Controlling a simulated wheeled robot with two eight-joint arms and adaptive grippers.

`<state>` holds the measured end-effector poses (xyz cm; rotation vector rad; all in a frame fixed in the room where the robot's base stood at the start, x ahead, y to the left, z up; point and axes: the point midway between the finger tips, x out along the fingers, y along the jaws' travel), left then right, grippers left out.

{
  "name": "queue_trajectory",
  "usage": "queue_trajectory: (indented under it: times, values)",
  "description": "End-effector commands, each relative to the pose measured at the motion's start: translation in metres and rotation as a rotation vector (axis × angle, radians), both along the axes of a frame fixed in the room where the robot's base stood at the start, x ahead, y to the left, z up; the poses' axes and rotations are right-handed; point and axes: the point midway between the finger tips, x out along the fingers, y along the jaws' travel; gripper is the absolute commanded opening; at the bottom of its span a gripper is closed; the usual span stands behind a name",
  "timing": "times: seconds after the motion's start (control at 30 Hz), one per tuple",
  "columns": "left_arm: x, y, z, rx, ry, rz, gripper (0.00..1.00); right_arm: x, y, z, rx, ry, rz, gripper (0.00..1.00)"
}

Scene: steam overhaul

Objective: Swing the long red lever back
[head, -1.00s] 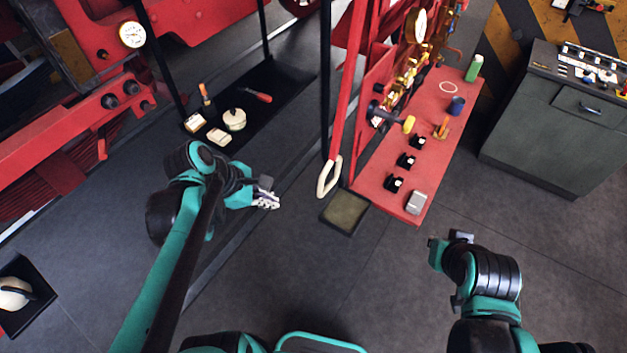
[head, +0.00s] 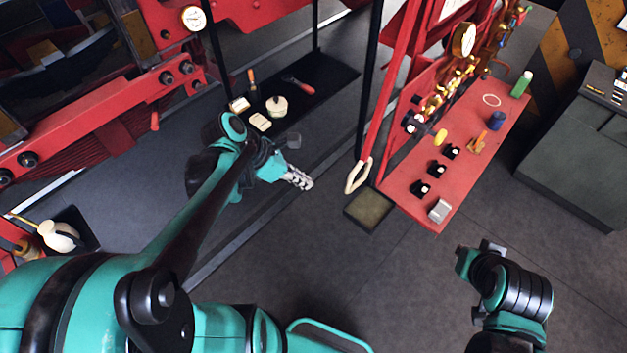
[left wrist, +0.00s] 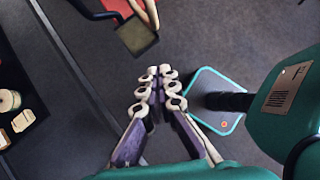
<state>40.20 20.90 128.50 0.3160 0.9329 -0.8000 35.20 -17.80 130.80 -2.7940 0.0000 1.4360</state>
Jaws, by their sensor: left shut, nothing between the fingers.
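The long red lever (head: 392,85) comes down from the top of the head view and ends in a cream loop handle (head: 358,176) beside the red bench. The lower end of the lever also shows at the top of the left wrist view (left wrist: 147,12). My left gripper (head: 304,183) is shut and empty, to the left of the loop handle and apart from it. In the left wrist view its fingers (left wrist: 160,75) are together with nothing between them. My right gripper (head: 490,248) is at the lower right, apart from the lever; its fingers are too unclear to read.
A red bench (head: 415,195) with black switches, a blue cup and a green can stands right of the lever. A shallow tray (head: 369,209) lies on the floor below the handle. A black shelf (head: 325,80) holds tools and tins. A grey cabinet (head: 570,165) stands at right.

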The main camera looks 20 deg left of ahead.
Motion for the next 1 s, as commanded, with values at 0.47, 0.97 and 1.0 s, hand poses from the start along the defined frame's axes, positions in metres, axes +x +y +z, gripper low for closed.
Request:
queue_trajectory:
  times: [0.47,0.97,1.0]
  values:
    - [0.038,-0.050,-0.069,0.001,-0.001,-0.005,0.00,0.000,0.000,-0.008,0.000,0.000,0.000,0.00]
    - [0.054,-0.068,-0.073,0.001,-0.001,0.001,0.00,0.000,0.000,-0.006,0.000,0.000,0.000,0.00]
    - [0.054,-0.068,-0.073,0.000,0.000,0.000,0.00,0.000,0.000,-0.006,0.000,0.000,0.000,0.00]
